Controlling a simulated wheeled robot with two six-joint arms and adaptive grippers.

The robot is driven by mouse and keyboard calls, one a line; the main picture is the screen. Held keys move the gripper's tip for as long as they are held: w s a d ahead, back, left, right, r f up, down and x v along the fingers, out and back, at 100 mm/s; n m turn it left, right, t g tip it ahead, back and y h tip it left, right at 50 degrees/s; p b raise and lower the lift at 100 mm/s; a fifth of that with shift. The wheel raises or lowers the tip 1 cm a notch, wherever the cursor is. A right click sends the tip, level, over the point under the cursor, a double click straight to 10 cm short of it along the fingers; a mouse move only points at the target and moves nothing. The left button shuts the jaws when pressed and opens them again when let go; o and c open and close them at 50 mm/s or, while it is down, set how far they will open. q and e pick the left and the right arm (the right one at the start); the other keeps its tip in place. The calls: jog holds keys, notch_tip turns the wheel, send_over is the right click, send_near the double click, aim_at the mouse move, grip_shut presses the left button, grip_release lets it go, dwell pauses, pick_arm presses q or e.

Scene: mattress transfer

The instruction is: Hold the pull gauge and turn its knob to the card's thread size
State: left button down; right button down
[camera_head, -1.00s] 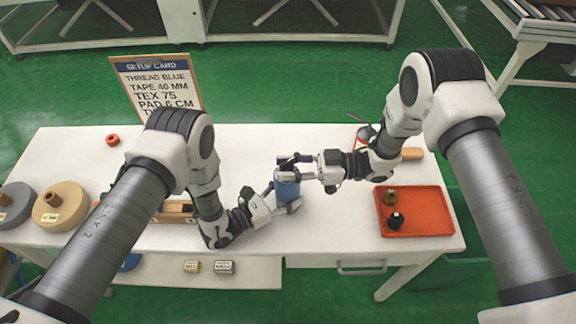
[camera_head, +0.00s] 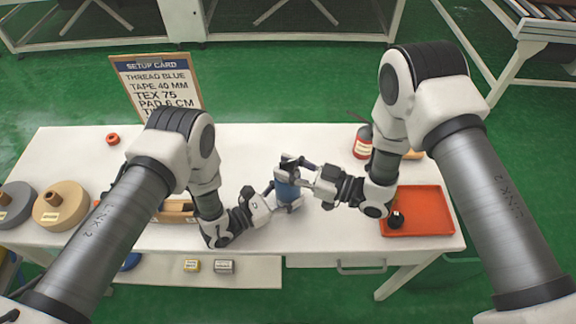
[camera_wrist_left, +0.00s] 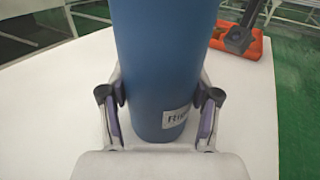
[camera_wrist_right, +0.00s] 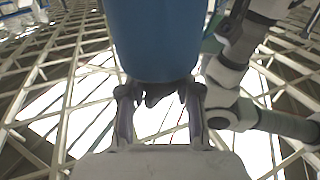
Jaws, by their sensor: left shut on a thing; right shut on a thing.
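The pull gauge is a blue cylinder (camera_head: 286,190) held upright above the table's middle. My left gripper (camera_head: 285,203) is shut on its lower body. In the left wrist view the blue body (camera_wrist_left: 165,60) stands between both fingers, with a partly hidden white label. My right gripper (camera_head: 290,163) is shut at the gauge's top end. In the right wrist view a dark knob-like part (camera_wrist_right: 163,92) shows between the fingers beside the blue body (camera_wrist_right: 155,40); its marks cannot be read. The setup card (camera_head: 157,83) reads thread blue, tape 40 mm, TEX 75, pad 6 cm.
An orange tray (camera_head: 430,215) with a black-knobbed item (camera_head: 396,220) lies right, partly behind my right arm. Spools (camera_head: 60,205) sit left, an orange ring (camera_head: 113,139) at back left. The table's back middle is clear.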

jog(key=c, duration=0.8)
grip_release()
jog(key=shift+o, duration=0.2)
jog(key=v, duration=1.2)
